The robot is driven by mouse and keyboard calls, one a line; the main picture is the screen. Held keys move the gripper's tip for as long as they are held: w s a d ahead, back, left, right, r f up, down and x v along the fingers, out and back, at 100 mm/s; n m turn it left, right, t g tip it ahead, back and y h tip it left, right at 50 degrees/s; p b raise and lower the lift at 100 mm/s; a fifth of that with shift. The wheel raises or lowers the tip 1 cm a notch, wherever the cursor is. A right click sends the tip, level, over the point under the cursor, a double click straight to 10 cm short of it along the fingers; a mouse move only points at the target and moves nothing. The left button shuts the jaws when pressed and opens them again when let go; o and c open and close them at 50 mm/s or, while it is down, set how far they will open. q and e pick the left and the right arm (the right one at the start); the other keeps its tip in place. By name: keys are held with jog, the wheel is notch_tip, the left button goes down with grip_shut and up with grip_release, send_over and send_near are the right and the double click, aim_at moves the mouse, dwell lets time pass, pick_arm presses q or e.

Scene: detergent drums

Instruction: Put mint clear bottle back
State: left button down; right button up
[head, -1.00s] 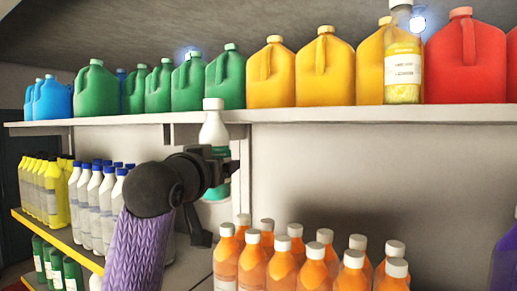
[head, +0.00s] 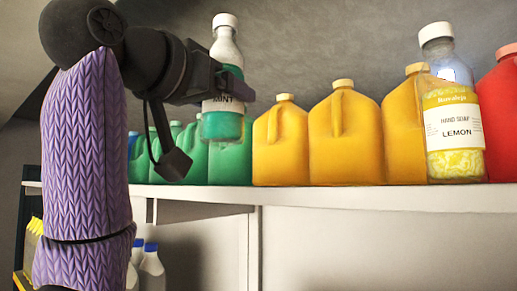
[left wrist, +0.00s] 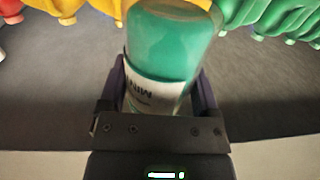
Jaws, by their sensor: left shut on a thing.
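The mint clear bottle (head: 224,125) has a white cap, green liquid and a white label reading MINT. My left gripper (head: 232,88) is shut on it around the label and holds it upright. It appears in front of the green jugs, with its base above the shelf board's front edge in the head view. In the left wrist view the bottle (left wrist: 168,50) sits between the two fingers of the left gripper (left wrist: 160,88). My right gripper is not in view.
The upper shelf (head: 330,198) carries green jugs (head: 232,160), yellow jugs (head: 343,135) and a red jug (head: 503,110). A clear lemon bottle (head: 452,120) stands near the front edge at right. White bottles with blue caps (head: 152,268) stand below at left.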

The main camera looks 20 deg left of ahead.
aim_at(204, 133)
pick_arm(q)
jog(key=w+f, duration=0.1)
jog(key=w, duration=0.3)
jog(key=w+f+p, duration=0.1)
jog(key=w, duration=0.1)
jog(key=shift+w+d+f, duration=0.25)
jog(key=shift+d+f, duration=0.05)
jog(key=shift+f, duration=0.05)
jog(key=shift+w+d+f+p, duration=0.3)
jog(key=shift+w+f+p, duration=0.1)
jog(key=shift+w+f, duration=0.15)
jog(key=shift+w+d+f+p, duration=0.3)
jog(key=shift+w+f+p, duration=0.05)
jog(key=shift+w+f, duration=0.15)
jog(key=shift+w+a+f, duration=0.1)
jog(key=shift+w+f, duration=0.15)
jog(key=shift+w, duration=0.1)
jog(key=shift+s+f, duration=0.1)
jog(key=shift+f, duration=0.05)
grip_release()
jog(key=shift+s, duration=0.1)
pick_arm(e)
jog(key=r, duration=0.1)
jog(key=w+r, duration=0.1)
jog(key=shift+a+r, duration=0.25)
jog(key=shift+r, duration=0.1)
